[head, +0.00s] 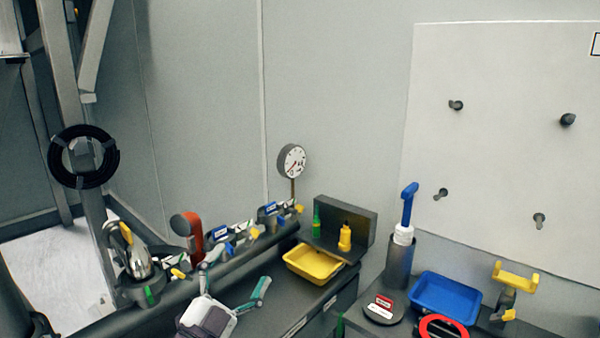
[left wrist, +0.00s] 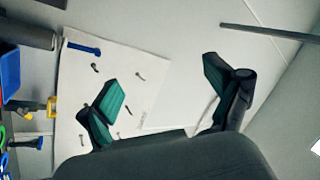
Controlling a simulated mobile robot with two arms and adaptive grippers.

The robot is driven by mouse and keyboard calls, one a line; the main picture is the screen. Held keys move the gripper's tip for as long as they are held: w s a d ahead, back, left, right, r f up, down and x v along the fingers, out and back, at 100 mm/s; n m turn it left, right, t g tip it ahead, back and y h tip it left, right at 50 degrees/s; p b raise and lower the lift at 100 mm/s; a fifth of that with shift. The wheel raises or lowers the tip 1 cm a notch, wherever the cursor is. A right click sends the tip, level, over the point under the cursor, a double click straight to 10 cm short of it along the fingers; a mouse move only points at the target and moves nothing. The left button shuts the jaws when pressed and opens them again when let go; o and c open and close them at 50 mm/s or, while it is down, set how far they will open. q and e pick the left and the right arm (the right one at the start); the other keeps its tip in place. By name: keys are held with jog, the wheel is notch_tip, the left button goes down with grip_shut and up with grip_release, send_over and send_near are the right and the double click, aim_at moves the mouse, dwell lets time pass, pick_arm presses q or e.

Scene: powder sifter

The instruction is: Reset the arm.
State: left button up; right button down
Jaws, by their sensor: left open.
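My left gripper (head: 238,272) is at the lower middle of the head view, in front of the yellow tray. Its two fingers are spread and nothing is between them. The left wrist view shows the same gripper (left wrist: 163,85) with green-padded fingers wide apart, with a white board (left wrist: 150,60) with pegs and the grey wall behind them. The board also stands at the right of the head view (head: 500,150). My right gripper is not in view.
A yellow tray (head: 313,264) lies on the dark bench. A dial gauge (head: 292,160), a red-handled item (head: 188,232) and a metal flask (head: 138,262) stand along the back rail. A blue tray (head: 445,297) and a yellow holder (head: 515,277) are at the right.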

pick_arm(q)
jog(key=s+a+f+n+g+y, duration=0.2)
jog(key=s+a+f+n+y, duration=0.15)
jog(key=f, duration=0.35)
jog(key=s+a+f+n+g+y, duration=0.3)
jog(key=f+n+y, duration=0.1)
jog(key=f, duration=0.3)
jog(key=s+a+f+n+g+y, duration=0.2)
jog(key=s+a+f+n+y, duration=0.15)
jog(key=f, duration=0.35)
jog(key=s+f+n+g+h, duration=0.1)
jog(key=s+f+g, duration=0.45)
jog(key=s, duration=0.45)
jog(key=s+f+g, duration=0.5)
jog(key=s+f, duration=0.1)
jog(key=s, duration=0.4)
notch_tip(320, 180, down, 25)
jog(key=s+a+f+g, duration=0.2)
jog(key=s+a+f, duration=0.1)
jog(key=s+f, duration=1.4)
jog(key=shift+s, duration=0.2)
